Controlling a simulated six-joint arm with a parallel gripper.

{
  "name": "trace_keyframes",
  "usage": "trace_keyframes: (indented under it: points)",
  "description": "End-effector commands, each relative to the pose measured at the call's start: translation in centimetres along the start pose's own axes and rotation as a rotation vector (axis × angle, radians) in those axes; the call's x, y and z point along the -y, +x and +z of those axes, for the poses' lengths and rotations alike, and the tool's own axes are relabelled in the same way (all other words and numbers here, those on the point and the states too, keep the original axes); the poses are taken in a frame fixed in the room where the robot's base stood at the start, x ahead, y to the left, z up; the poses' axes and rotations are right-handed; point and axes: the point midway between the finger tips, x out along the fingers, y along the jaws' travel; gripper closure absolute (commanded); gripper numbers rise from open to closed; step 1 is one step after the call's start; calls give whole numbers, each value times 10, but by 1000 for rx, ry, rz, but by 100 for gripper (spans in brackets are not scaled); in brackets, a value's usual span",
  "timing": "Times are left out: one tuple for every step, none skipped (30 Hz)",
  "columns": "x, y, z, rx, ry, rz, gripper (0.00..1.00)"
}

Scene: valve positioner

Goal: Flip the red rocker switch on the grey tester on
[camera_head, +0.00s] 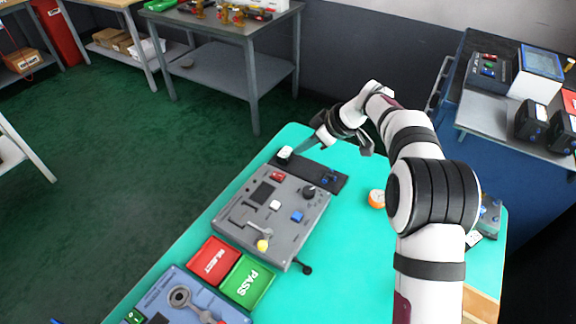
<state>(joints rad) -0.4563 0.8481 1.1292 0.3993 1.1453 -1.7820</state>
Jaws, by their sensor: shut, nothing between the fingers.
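The grey tester (240,215) lies on the teal bench top. Its red rocker switch (277,176) sits near the far edge of the panel, next to a dark display (262,193). Which way the rocker is tipped is too small to tell. My gripper (301,148) is shut and empty. Its fingers point left and down, above and beyond the tester's far edge, apart from the switch. The tips are close to a white-topped part (285,152) on a dark strip (322,172) behind the tester; I cannot tell if they touch.
The tester also carries a black knob (308,191), a white button (275,205), a blue button (296,216) and a yellow-tipped lever (262,245). Red REJECT (212,261) and green PASS (247,283) trays lie nearer. An orange-and-white round item (376,198) lies right. Teal surface between is clear.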

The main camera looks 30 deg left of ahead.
Motion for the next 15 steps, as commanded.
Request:
trace_keyframes:
  points:
    - [0,4,0,1,0,-2,100]
    - [0,7,0,1,0,-2,100]
    - [0,13,1,2,0,-2,100]
    - [0,18,1,2,0,-2,100]
    - [1,24,0,1,0,-3,100]
    - [1,33,1,2,0,-3,100]
    - [1,40,1,2,1,-3,100]
    - [1,47,1,2,1,-3,100]
    - [1,56,1,2,0,-2,100]
    - [1,62,1,2,0,-3,100]
    - [1,69,1,2,0,-3,100]
    - [1,78,1,2,1,-3,100]
    - [1,84,1,2,1,-2,100]
    - [1,91,1,2,1,-2,100]
    - [1,99,1,2,1,-3,100]
